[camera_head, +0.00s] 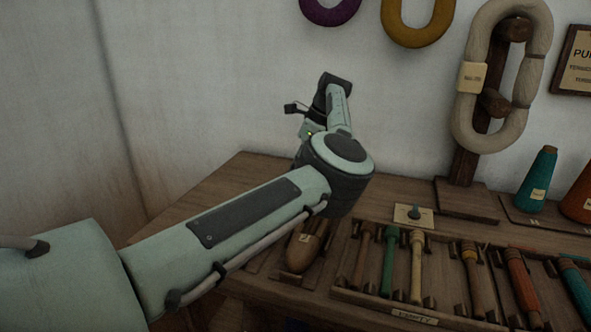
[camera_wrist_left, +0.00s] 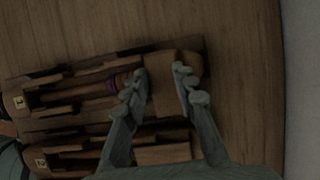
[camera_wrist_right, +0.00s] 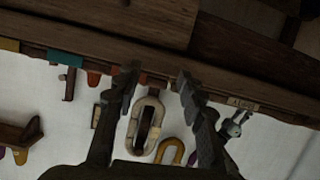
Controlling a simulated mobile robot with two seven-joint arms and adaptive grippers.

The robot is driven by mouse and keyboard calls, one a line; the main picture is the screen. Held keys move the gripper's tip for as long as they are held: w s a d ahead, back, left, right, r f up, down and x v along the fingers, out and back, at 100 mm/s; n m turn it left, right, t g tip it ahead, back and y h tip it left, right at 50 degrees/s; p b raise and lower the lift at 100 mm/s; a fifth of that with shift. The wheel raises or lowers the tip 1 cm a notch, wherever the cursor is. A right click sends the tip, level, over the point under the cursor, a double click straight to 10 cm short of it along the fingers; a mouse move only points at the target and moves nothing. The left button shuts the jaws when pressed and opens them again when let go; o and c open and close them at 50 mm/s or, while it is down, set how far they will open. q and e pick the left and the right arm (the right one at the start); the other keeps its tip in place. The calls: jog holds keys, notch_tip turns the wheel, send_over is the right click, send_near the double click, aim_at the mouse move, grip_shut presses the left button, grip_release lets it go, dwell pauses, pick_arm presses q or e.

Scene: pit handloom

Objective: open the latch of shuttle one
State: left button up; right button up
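Shuttle one (camera_wrist_left: 75,88), a wooden boat shape with a label marked 1 and a purple band, lies on the wooden bench in the left wrist view. My left gripper (camera_wrist_left: 161,80) is open, its fingers on either side of a plain wooden block (camera_wrist_left: 162,97) near the shuttle's right end. I cannot tell whether they touch it or whether this is the latch. In the head view my left arm hides shuttle one and the left fingertips. My right gripper (camera_wrist_right: 160,80) is open and empty, and it is out of the head view.
Shuttle two (camera_head: 304,246) lies beside shuttle one and also shows in the left wrist view (camera_wrist_left: 75,145). A bobbin tray (camera_head: 372,311) is to the right. A yarn skein (camera_head: 535,70) hangs behind on a stand. A dark beam (camera_wrist_right: 80,38) crosses the right wrist view.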

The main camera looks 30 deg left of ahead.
pick_arm(q)
jog(key=v, duration=0.8)
jog(key=shift+f, duration=0.1)
dwell(0.3)
